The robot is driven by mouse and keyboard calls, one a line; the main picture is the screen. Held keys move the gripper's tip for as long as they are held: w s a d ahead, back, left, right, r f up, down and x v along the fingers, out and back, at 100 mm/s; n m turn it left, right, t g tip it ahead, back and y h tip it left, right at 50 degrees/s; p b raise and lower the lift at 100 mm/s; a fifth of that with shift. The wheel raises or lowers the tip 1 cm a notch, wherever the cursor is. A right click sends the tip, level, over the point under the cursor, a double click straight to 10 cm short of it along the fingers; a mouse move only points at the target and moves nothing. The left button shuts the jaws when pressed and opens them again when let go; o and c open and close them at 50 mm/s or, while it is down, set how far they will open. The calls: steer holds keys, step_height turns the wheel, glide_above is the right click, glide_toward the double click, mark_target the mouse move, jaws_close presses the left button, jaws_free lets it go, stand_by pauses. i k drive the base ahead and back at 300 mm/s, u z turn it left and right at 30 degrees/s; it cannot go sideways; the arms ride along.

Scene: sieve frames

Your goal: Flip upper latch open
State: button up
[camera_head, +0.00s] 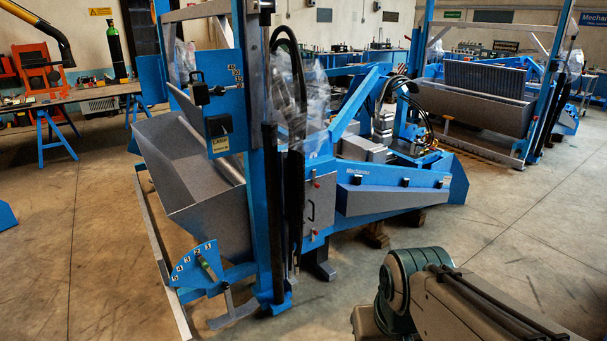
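A grey cabinet door (322,200) is set in the blue machine's front, right of its tall post. A small latch with a reddish spot (317,184) sits near the door's top. A black handle (311,211) is below it, and another small latch (313,232) sits lower down. The door looks shut. The latches are too small for me to tell their exact position. My arm shows at the bottom right, apart from the cabinet. My gripper is not in view.
The blue machine (262,180) has a grey trough (195,185) at left and a blue arm with a grey panel (390,198) jutting right. A numbered lever plate (198,268) is low at left. Concrete floor (500,215) is clear at right. Another blue machine (480,105) stands behind.

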mark_target(317, 185)
steer(key=u, duration=0.25)
steer(key=i, duration=2)
steer(key=z, duration=0.45)
